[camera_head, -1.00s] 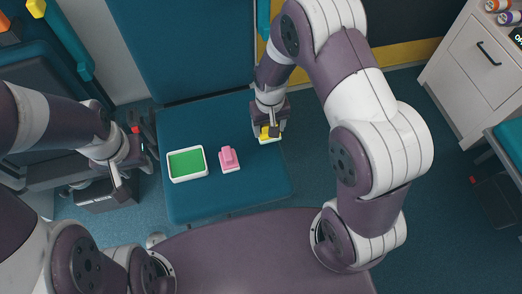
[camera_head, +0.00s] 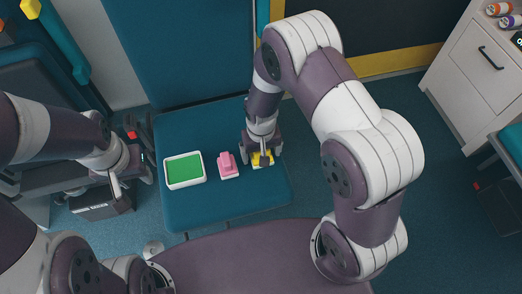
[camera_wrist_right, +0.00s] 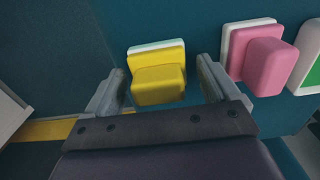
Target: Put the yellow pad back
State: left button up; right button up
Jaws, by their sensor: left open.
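The yellow pad (camera_head: 263,159), a yellow block on a pale base, appears to rest on the teal seat to the right of the pink pad (camera_head: 228,166). In the right wrist view the yellow pad (camera_wrist_right: 158,80) shows between my right gripper's fingers (camera_wrist_right: 160,90), with a gap on each side. My right gripper (camera_head: 262,152) is open above it and partly covers it in the head view. The pink pad also shows in the right wrist view (camera_wrist_right: 262,62). My left gripper (camera_head: 118,188) is open and empty, left of the seat.
A white tray with a green inside (camera_head: 185,171) sits on the seat (camera_head: 215,205), left of the pink pad. The teal backrest (camera_head: 180,50) rises behind. A white drawer cabinet (camera_head: 475,60) stands at the right. The seat's front part is clear.

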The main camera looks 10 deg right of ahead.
notch_tip(320, 180, up, 13)
jog(key=p, duration=0.5)
jog(key=s+d+r+t, duration=0.1)
jog(key=s+d+r, duration=0.6)
jog(key=s+r, duration=0.1)
jog(key=shift+s+d+r+b, duration=0.15)
jog(key=shift+s+r+b, duration=0.15)
jog(key=shift+s+r, duration=0.15)
